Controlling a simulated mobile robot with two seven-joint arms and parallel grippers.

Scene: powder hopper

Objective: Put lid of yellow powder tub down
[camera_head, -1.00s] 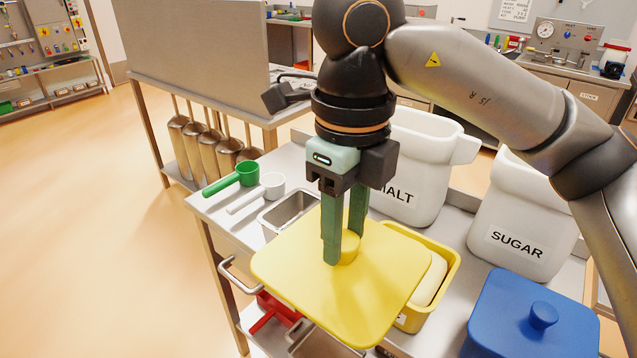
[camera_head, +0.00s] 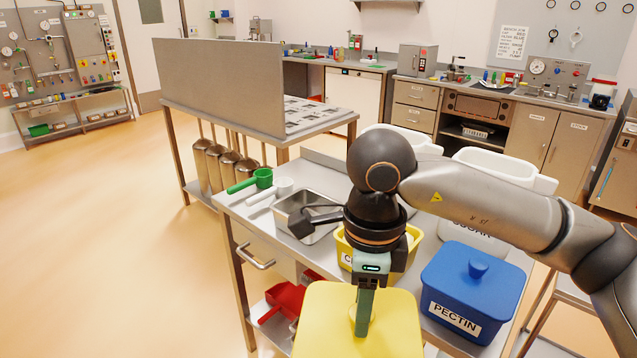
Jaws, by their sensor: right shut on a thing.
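My right gripper (camera_head: 364,312) points down and is shut on the knob of the yellow lid (camera_head: 318,325). The lid is roughly level, held in front of the table's near edge, and its near part runs out of the bottom of the picture. The yellow powder tub (camera_head: 346,252) stands on the steel table behind the gripper, partly hidden by my right arm. Some pale powder shows at its right side. Its label is mostly covered. My left gripper is not in view.
A blue PECTIN tub (camera_head: 470,290) with its lid on stands right of the yellow tub. A steel pan (camera_head: 296,208), a green scoop (camera_head: 250,181) and a white scoop (camera_head: 271,192) are at the table's left. Red scoops (camera_head: 285,300) lie on the shelf below. White bins stand behind my arm.

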